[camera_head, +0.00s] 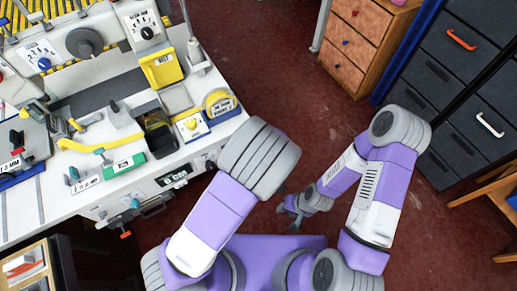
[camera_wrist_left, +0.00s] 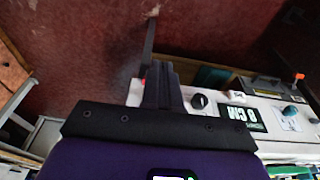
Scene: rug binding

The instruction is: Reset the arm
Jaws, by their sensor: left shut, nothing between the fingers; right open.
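My right gripper (camera_head: 292,212) is small in the head view, below and between my two purple and white arms. It hangs over the dark red floor with its fingers apart and nothing between them. My left arm rises from the lower middle to a large grey joint, and its forearm and gripper are hidden beneath it in the head view. In the left wrist view my left gripper (camera_wrist_left: 150,40) shows as dark fingers, together and empty. They point over the red floor, beside the edge of a workbench.
The white workbench (camera_head: 60,205) with several tools, machines and yellow parts fills the left. A wooden drawer unit (camera_head: 345,62) and dark grey cabinets (camera_head: 455,70) stand at upper right. A wooden chair (camera_head: 490,200) is at the right edge. The red floor (camera_head: 270,65) between is clear.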

